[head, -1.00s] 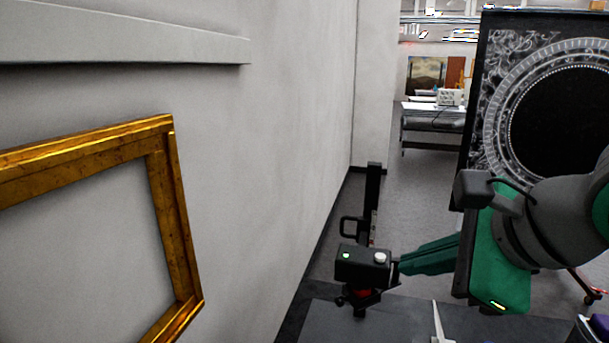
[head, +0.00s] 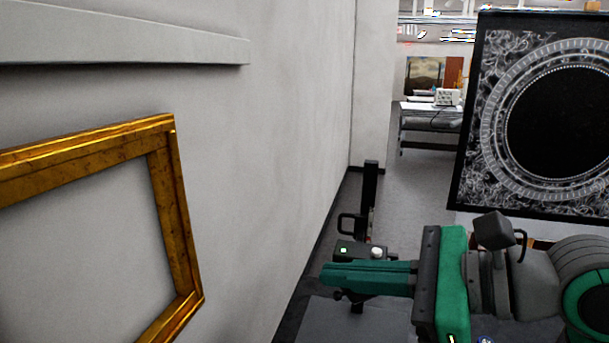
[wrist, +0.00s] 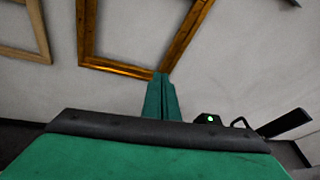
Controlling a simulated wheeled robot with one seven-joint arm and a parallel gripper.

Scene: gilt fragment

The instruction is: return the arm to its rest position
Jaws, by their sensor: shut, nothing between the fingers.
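My gripper (head: 326,277) shows at the lower middle of the head view, with its green fingers together and pointing left. Nothing is between them. My arm reaches in from the lower right. In the wrist view my gripper's fingers (wrist: 160,80) point at the wall, their tips overlapping the lower edge of the gilt frame in the picture. The gilt frame (head: 168,190) is on the wall at the left in the head view, well apart from the fingers. It also shows at the top of the wrist view (wrist: 125,69).
A black device with a green light (head: 349,250) stands behind the fingers, partly hidden; contact cannot be told. A black panel with a white ring pattern (head: 470,150) stands at the right. A paler frame (wrist: 25,52) shows in the wrist view. Floor is open behind.

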